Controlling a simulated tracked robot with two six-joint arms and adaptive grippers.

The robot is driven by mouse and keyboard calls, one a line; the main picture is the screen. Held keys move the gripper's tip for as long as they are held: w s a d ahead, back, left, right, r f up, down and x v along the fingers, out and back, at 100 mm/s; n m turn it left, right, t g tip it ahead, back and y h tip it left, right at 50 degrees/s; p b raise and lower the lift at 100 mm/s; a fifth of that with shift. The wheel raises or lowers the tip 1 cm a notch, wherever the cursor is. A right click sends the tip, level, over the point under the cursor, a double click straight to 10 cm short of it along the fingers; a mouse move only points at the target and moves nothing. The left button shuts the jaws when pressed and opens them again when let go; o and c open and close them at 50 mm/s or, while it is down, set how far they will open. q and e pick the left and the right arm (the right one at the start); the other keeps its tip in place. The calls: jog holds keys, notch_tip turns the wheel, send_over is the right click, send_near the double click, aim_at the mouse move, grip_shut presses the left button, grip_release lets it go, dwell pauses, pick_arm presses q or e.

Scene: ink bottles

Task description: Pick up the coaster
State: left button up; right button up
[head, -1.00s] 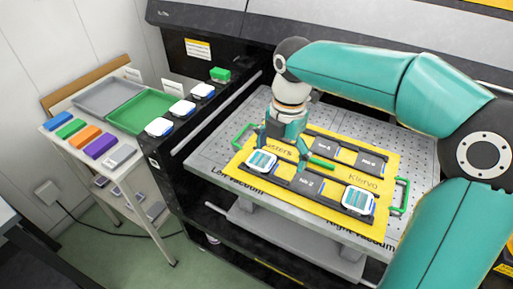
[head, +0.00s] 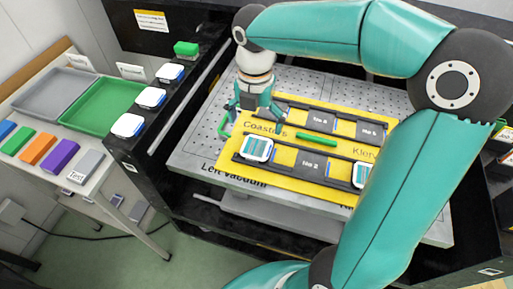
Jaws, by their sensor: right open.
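My right gripper (head: 252,116) is open and empty, pointing down over the back left part of the yellow jig board (head: 228,156). A white coaster with a teal striped print (head: 257,149) sits in the left slot of the front black holder, just in front of the gripper in the picture and apart from its fingers. A second printed coaster (head: 361,174) sits at the right end of that holder, partly covered by my right arm. Plain white coasters (head: 128,125) lie in a row on the black machine ledge. My left gripper is not in view.
The perforated metal table (head: 195,140) carries the board, which has green handles. On the left stand a green tray (head: 95,105), a grey tray (head: 52,90) and several coloured blocks (head: 61,155). A green block (head: 186,48) sits on the ledge. My right arm crosses the table's right side.

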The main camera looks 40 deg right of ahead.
aim_at(256, 147)
jog(key=shift+s+f, duration=0.15)
jog(key=shift+f, duration=3.75)
jog(key=c, duration=1.2)
jog(key=shift+r, duration=0.1)
